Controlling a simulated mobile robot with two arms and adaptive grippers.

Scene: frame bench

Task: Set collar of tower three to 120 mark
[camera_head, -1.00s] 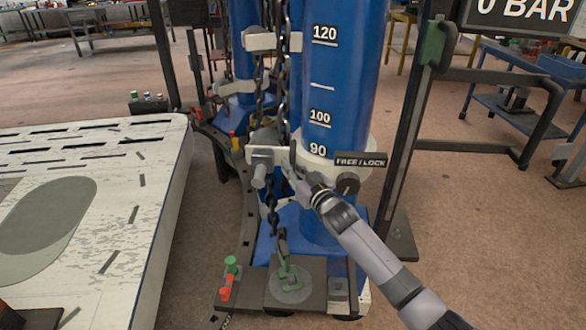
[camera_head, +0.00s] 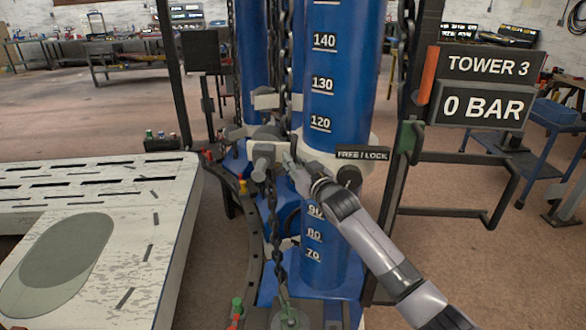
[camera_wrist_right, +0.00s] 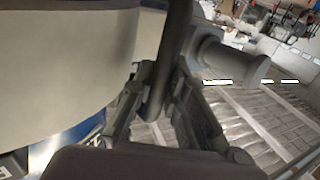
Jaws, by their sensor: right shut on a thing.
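The blue tower (camera_head: 335,105) stands upright with white scale marks; the sign (camera_head: 487,68) beside it reads TOWER 3. The white collar (camera_head: 369,141) is around it, its upper rim just below the 120 mark (camera_head: 320,123). A FREE / LOCK plate (camera_head: 362,154) and a dark knob (camera_head: 348,176) sit on its right front. My right gripper (camera_head: 290,166) is at the collar's front left. In the right wrist view, its fingers (camera_wrist_right: 160,92) are shut on a dark bar handle (camera_wrist_right: 164,55) beside the pale curved collar (camera_wrist_right: 70,55). My left gripper is out of view.
A chain (camera_head: 275,225) hangs just left of the gripper. A dark post (camera_head: 407,150) with a side rail stands to the right. A pale, worn table (camera_head: 125,235) fills the lower left. Another blue column (camera_head: 252,60) is behind. The gauge sign (camera_head: 482,107) reads 0 BAR.

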